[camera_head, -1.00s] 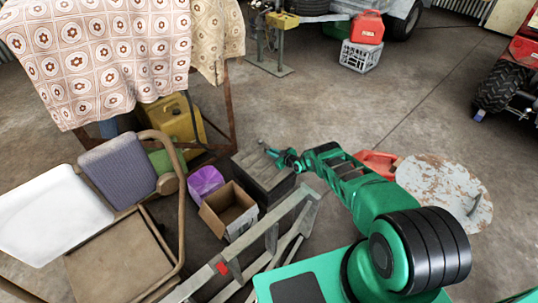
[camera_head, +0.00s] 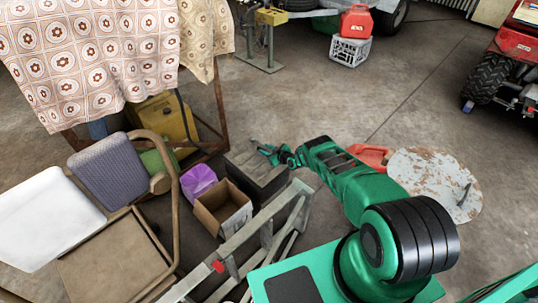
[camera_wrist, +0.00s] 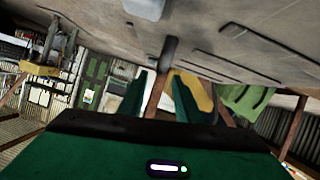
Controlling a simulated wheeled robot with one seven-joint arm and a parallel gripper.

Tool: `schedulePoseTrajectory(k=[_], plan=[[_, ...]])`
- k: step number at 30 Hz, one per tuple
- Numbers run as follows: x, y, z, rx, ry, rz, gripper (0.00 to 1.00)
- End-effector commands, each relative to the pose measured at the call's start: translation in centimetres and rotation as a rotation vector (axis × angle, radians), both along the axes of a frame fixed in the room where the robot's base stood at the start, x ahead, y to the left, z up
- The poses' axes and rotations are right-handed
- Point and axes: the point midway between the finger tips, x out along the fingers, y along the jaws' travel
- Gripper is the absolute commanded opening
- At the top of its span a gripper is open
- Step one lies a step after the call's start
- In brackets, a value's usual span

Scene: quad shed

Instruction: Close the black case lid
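The black case (camera_head: 244,164) is a dark box with a grey-brown top, standing on the floor near the middle of the head view. Its top looks roughly flat there; I cannot tell whether a gap remains under the lid. My gripper (camera_head: 262,149) is over the case's far right part, with its fingers apart. In the wrist view, my two green fingers (camera_wrist: 160,98) are spread with nothing visibly held between them. A broad grey-brown ridged surface, apparently the lid (camera_wrist: 215,45), fills the top of that view. Contact with it is unclear.
A purple bin (camera_head: 199,180) and an open cardboard box (camera_head: 222,210) stand left of the case. A grey ladder (camera_head: 265,232) lies in front. A red can (camera_head: 370,155) and a rusty round tabletop (camera_head: 435,183) are right. Floor beyond the case is clear.

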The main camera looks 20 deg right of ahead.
Motion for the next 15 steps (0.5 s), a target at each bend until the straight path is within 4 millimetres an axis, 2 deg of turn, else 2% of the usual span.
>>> schedulePoseTrajectory(k=[8,15], plan=[[-1.7,-0.7,0.9,0.0,0.001,-0.001,0.31],[-4.0,-1.5,1.8,0.001,0.002,-0.002,0.31]])
